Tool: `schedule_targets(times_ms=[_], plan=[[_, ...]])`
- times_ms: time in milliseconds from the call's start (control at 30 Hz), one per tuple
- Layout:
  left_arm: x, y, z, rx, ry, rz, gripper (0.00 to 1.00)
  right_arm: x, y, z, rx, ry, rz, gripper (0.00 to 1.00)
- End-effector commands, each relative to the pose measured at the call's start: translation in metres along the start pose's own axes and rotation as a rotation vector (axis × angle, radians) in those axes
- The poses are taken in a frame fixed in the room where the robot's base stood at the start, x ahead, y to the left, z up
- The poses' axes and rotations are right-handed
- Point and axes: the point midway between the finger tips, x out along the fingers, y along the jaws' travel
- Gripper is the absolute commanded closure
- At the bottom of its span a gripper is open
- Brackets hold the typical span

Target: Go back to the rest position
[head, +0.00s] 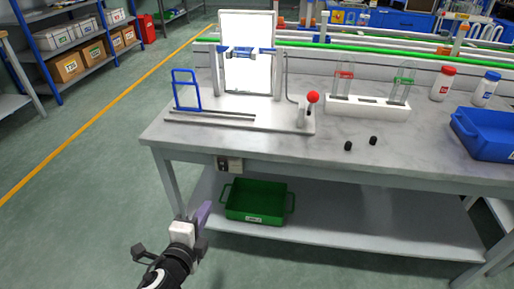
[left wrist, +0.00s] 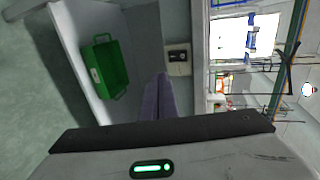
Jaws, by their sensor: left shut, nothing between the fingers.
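My left gripper (head: 203,214) is low in front of the table's left part in the head view, clear of the tabletop. Its purple fingers are together and empty; they also show in the left wrist view (left wrist: 158,95). My right gripper is in neither view. On the table (head: 222,143) stands a sealing rig with a bright white panel (head: 247,70), a blue frame (head: 186,90) and a lever with a red knob (head: 313,97). A white rack (head: 367,106) holds glass tubes with a red and a green clip.
A green bin (head: 257,214) sits on the lower shelf, near my left gripper. Two black caps (head: 348,146) lie on the tabletop. A red-capped bottle (head: 442,84), a blue-capped bottle (head: 486,88) and a blue tray (head: 488,136) stand at right. The floor at left is clear.

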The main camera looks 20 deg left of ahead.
Motion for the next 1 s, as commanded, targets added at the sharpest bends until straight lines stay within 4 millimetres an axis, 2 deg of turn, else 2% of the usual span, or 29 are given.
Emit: schedule_targets(times_ms=[133, 167, 267, 400, 500, 600, 733, 1000], plan=[[-0.003, 0.007, -0.002, -0.039, 0.005, 0.021, 1.0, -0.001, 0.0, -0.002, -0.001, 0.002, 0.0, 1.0], [-0.006, 0.014, -0.004, -0.073, 0.008, 0.039, 1.0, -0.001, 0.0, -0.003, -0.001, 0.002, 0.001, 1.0], [-0.027, 0.05, -0.016, -0.292, 0.023, 0.148, 1.0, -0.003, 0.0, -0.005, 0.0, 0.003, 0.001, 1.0], [-0.076, 0.113, -0.044, -0.748, 0.004, 0.371, 1.0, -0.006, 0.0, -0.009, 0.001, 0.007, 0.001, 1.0], [-0.111, 0.146, -0.065, -1.043, -0.041, 0.511, 1.0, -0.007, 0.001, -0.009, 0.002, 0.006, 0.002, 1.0], [-0.138, 0.165, -0.082, -1.258, -0.089, 0.61, 1.0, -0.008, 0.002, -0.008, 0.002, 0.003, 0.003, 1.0], [-0.154, 0.174, -0.092, -1.392, -0.124, 0.668, 1.0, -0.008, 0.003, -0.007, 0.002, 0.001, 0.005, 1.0], [-0.155, 0.175, -0.093, -1.405, -0.128, 0.673, 1.0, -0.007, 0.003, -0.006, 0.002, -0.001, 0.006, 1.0]])
